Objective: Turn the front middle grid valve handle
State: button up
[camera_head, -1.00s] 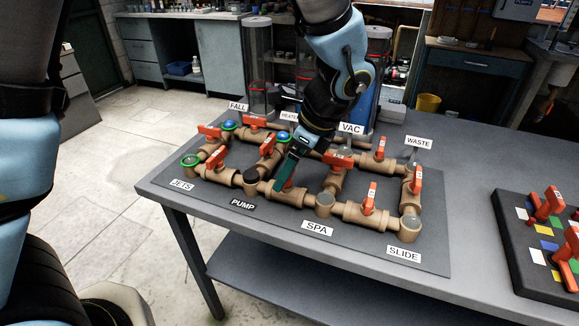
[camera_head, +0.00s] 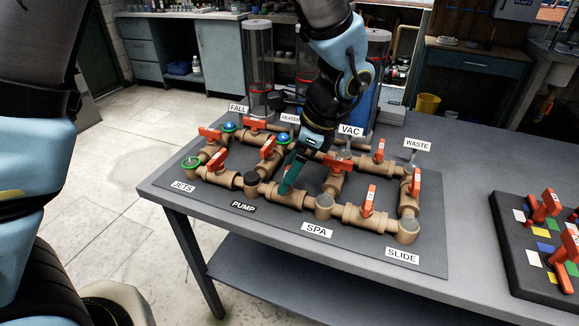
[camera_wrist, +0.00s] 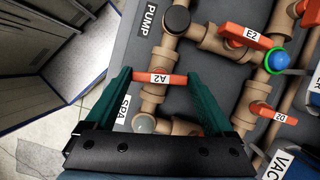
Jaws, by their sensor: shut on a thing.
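The front middle valve handle, a red lever tagged A2 (camera_wrist: 160,77), sits on the tan front pipe between the PUMP and SPA labels. In the wrist view it lies roughly crosswise to its pipe. My gripper (camera_wrist: 158,74) has one green finger at each end of the lever and is closed on it. In the head view my gripper (camera_head: 288,184) reaches down over the front pipe, and its green finger hides most of the handle. The valve grid (camera_head: 345,213) lies on a dark mat on the table.
Red handles E2 (camera_wrist: 246,36) and D2 (camera_wrist: 268,114) stand close to my gripper, with a blue cap (camera_wrist: 277,61) near them. Other handles surround it on the grid. A dark board with red handles (camera_head: 541,255) lies to the right. Bare tabletop (camera_head: 462,220) separates them.

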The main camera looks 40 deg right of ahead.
jog(key=n+g+y+p, duration=0.1)
jog(key=n, duration=0.2)
jog(key=shift+w+d+n, duration=0.1)
jog(key=shift+n, duration=0.3)
jog(key=n+g+p, duration=0.1)
jog(key=n, duration=0.2)
jog(key=shift+w+n, duration=0.1)
jog(key=shift+n, duration=0.2)
jog(key=n+g+p, duration=0.1)
jog(key=n, duration=0.2)
jog(key=shift+w+n+g, duration=0.1)
jog(key=shift+n+g, duration=0.2)
jog(key=shift+g, duration=0.1)
jog(key=shift+w+n+g+p, duration=0.1)
jog(key=shift+n+g+p, duration=0.45)
jog(key=shift+n, duration=1.65)
jog(key=shift+g+h, duration=0.25)
jog(key=shift+h, duration=0.05)
jog(key=o, duration=1.1)
jog(key=shift+b, duration=0.3)
jog(key=b+v, duration=0.2)
jog(key=v, duration=0.8)
jog(key=shift+w+d+r+b, duration=0.1)
jog(key=shift+d+r+b, duration=0.05)
jog(key=shift+r+b, duration=0.2)
